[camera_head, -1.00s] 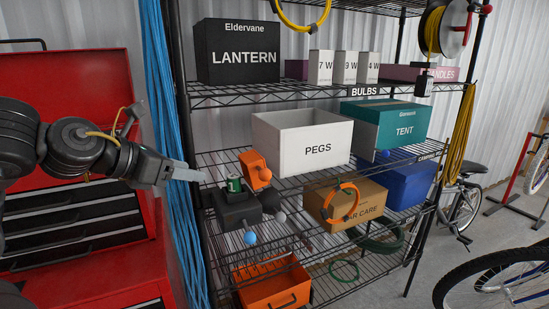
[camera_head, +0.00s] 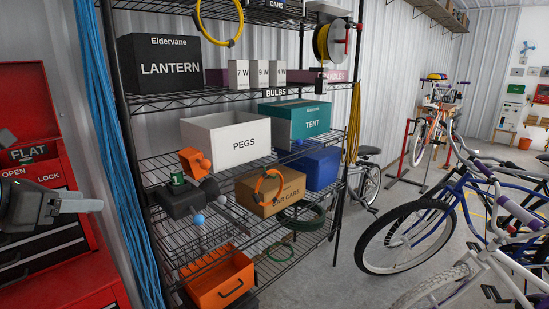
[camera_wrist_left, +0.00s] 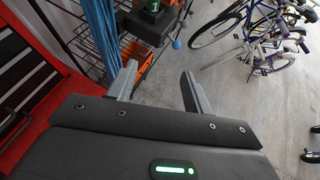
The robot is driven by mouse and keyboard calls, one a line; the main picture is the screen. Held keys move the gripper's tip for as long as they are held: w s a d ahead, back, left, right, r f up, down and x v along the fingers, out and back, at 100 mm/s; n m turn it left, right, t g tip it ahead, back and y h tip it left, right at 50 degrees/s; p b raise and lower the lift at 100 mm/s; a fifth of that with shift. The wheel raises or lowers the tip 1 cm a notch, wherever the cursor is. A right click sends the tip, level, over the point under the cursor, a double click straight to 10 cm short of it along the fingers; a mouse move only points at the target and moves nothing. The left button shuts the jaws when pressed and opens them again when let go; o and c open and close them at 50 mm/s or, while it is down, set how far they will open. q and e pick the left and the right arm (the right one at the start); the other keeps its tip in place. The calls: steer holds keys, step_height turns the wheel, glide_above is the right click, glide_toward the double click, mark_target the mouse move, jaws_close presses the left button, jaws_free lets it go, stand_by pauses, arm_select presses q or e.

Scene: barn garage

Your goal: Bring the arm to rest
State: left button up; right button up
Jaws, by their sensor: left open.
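My left gripper (camera_head: 82,205) comes in from the left edge in the head view. It is in front of the red tool cabinet and left of the wire shelf, apart from both. In the left wrist view its two fingers (camera_wrist_left: 158,88) stand apart with nothing between them, over grey floor and the shelf's lower corner. My right gripper is in neither view.
The wire shelf (camera_head: 150,165) holds a white PEGS box (camera_head: 228,143), a TENT box (camera_head: 297,122) and a CAR CARE box (camera_head: 270,190). A red tool cabinet (camera_head: 95,265) stands at left. Bicycles (camera_head: 430,225) fill the right, with open floor (camera_head: 330,285) before them.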

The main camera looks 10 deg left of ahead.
arm_select(q)
steer(key=w+d+f+n+h, duration=0.2)
steer(key=w+d+f+h, duration=0.15)
steer(key=d, duration=0.45)
steer(key=w+d+f+n+h, duration=0.1)
steer(key=w+d+f+h, duration=0.1)
steer(key=w+d+f, duration=0.45)
steer(key=s+d+f+n+t+y, duration=0.1)
steer(key=d+f+n, duration=0.2)
steer(key=f+n, duration=0.35)
steer(key=d+f+n+t+y, duration=0.1)
steer(key=d+f+n+t, duration=0.15)
steer(key=f+n, duration=0.4)
steer(key=s+a+f+n+g+y, duration=0.3)
steer(key=s+f+n+g+y, duration=0.35)
steer(key=f+n, duration=0.7)
steer(key=s+f+n+g, duration=0.3)
steer(key=s+f, duration=0.3)
steer(key=s, duration=0.3)
steer(key=s+f+n+g, duration=0.2)
steer(key=s+f+n, duration=0.3)
steer(key=s, duration=0.5)
step_height(320, 180, down, 26)
steer(key=m+g, duration=0.1)
steer(key=s+a+f+g, duration=0.1)
steer(key=s+a+f, duration=0.1)
steer(key=s+f, duration=1.5)
steer(key=shift+s+a+g, duration=0.15)
steer(key=shift+s+g, duration=0.25)
